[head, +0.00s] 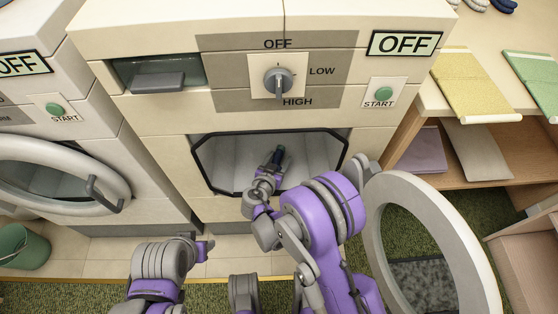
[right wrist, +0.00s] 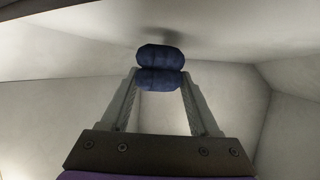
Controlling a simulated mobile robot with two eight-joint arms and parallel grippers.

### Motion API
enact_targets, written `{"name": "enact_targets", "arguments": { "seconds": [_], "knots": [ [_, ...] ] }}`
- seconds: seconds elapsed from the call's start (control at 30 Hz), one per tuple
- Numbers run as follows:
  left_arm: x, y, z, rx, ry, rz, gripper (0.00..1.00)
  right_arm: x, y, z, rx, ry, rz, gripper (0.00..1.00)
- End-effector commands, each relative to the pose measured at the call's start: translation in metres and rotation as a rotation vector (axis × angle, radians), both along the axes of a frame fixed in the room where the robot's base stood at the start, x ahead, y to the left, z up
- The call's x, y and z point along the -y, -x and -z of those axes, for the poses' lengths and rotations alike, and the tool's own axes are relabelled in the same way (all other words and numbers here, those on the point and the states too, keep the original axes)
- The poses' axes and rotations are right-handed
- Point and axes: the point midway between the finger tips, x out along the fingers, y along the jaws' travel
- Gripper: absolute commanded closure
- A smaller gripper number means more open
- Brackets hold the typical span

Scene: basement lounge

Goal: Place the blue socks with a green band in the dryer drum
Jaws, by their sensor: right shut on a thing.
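The dryer drum (head: 225,165) is a pale cavity behind a dark octagonal rim in the middle of the head view. My right gripper (head: 275,162) reaches through the opening and is inside the drum. It is shut on the rolled dark blue socks (head: 280,152), which also show between its fingertips in the right wrist view (right wrist: 160,55). No green band can be clearly made out on them. A faint shadow lies on the drum wall beyond the socks. Part of my left arm shows at the bottom left; its fingers cannot be made out clearly.
The round dryer door (head: 383,212) stands open at the right. The dryer's display (head: 405,44) reads OFF. A second machine with a shut round door (head: 15,158) stands at the left. A green bucket (head: 22,246) is on the floor. Shelves with folded cloths (head: 476,85) are at the right.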

Motion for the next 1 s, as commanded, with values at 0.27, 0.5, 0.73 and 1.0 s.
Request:
{"name": "enact_targets", "arguments": {
  "seconds": [0.27, 0.5, 0.73, 1.0],
  "knots": [
    [0.0, -0.0005, 0.0025, 0.0, 0.0, 0.0, 0.5, 0.0002, 0.0001, 0.0081, 0.0, 0.0, 0.0, 0.94],
    [0.0, -0.0011, 0.0064, -0.001, 0.0, 0.0, 0.5, 0.0, 0.0, 0.013, 0.0, 0.0, 0.0, 0.31],
    [0.0, -0.0011, 0.006, -0.001, 0.0, 0.0, 0.5, 0.0001, 0.0, 0.0125, 0.0, 0.0, 0.0, 0.08],
    [0.0, -0.0004, 0.002, 0.0, 0.0, 0.0, 0.5, 0.0001, 0.0002, 0.0075, 0.0, 0.0, 0.0, 0.08]
  ]
}}
